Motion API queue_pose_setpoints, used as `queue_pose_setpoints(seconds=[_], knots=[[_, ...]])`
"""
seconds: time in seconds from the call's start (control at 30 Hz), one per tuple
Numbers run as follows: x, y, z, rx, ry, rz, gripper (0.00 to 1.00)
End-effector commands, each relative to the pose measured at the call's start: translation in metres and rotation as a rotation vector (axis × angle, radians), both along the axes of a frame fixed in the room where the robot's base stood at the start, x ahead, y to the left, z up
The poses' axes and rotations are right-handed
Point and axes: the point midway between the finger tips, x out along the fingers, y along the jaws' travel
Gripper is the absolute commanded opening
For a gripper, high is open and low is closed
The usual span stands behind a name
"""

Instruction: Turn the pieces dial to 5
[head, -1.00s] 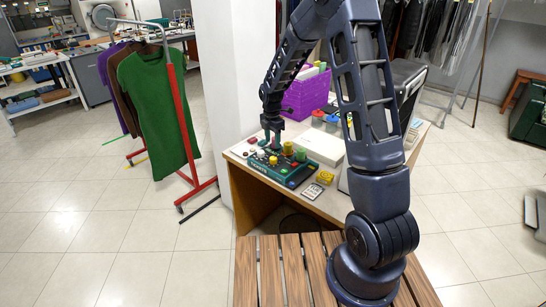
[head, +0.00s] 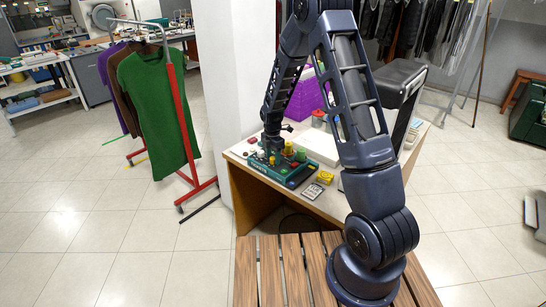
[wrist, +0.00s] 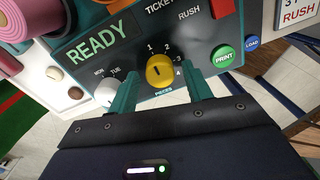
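The control panel (head: 290,174) is a dark teal box on the table, with a lit READY display (wrist: 98,45) in the wrist view. The 5 is not visible. My gripper (wrist: 162,76) is open, with one teal finger on each side of the dial and visible gaps. In the head view my gripper (head: 272,142) is low over the panel, its fingers largely hidden.
A white dial (wrist: 105,92) with day labels is close beside the left finger. A green PRINT button (wrist: 224,57) and a blue LOAD button (wrist: 252,43) lie right. A purple basket (head: 302,100) stands behind the panel; a yellow item (head: 325,177) lies beside it.

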Motion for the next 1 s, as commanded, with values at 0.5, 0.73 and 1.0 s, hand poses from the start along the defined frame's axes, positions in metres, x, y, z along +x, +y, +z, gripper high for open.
queue_pose_setpoints(seconds=[0.5, 0.73, 1.0], knots=[[0.0001, 0.0003, 0.0004, 0.001, 0.001, -0.032, 0.08], [0.0005, 0.0001, 0.0006, 0.001, 0.0, -0.154, 0.08], [0.0008, 0.0002, 0.0008, 0.001, 0.0, -0.393, 0.08]])
